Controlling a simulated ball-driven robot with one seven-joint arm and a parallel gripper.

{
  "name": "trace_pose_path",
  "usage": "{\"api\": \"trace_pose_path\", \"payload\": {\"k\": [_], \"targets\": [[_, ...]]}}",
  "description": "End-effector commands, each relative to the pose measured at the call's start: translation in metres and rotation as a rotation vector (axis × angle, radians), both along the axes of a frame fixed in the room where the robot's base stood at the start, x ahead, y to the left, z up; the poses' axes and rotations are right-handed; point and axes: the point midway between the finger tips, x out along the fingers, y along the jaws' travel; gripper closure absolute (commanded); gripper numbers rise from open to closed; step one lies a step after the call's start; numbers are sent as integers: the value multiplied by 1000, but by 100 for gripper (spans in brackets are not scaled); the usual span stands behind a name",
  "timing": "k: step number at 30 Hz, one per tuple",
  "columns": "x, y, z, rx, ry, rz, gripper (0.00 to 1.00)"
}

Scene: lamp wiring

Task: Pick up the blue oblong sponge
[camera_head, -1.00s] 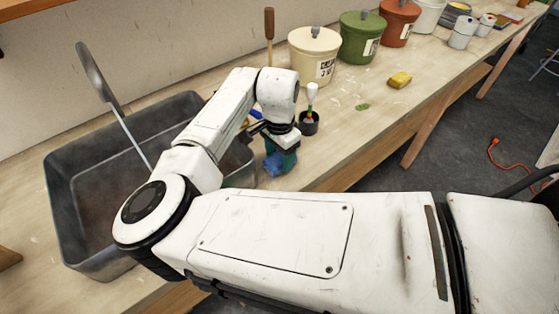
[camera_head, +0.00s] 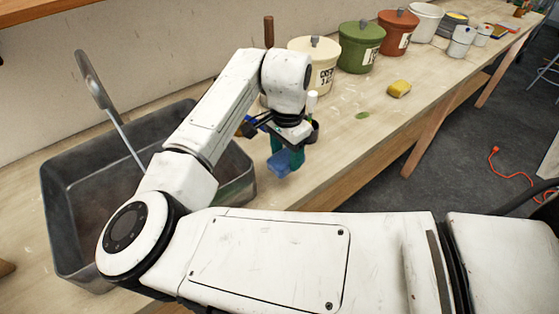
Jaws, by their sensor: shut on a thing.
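The blue oblong sponge (camera_head: 280,163) is held at my gripper (camera_head: 287,150), near the front edge of the workbench. My gripper points down and is shut on the sponge. Its teal fingers show beside and behind the sponge. My wrist and forearm hide part of the area behind the gripper. I cannot tell for sure whether the sponge is clear of the bench top.
A metal basin (camera_head: 62,235) with a ladle stands left of my gripper. Cream (camera_head: 318,62), green (camera_head: 361,45) and red lidded pots (camera_head: 397,30) line the back. A yellow sponge (camera_head: 399,88) lies to the right.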

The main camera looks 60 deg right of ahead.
Motion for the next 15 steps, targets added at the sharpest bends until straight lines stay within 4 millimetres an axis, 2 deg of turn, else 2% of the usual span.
{"api": "trace_pose_path", "payload": {"k": [4, 9, 15], "targets": [[-29, 8, 32, -3, -2, -4, 72], [-67, 19, 48, -1, -2, -4, 72], [-97, 27, 62, -1, -1, -2, 72]]}}
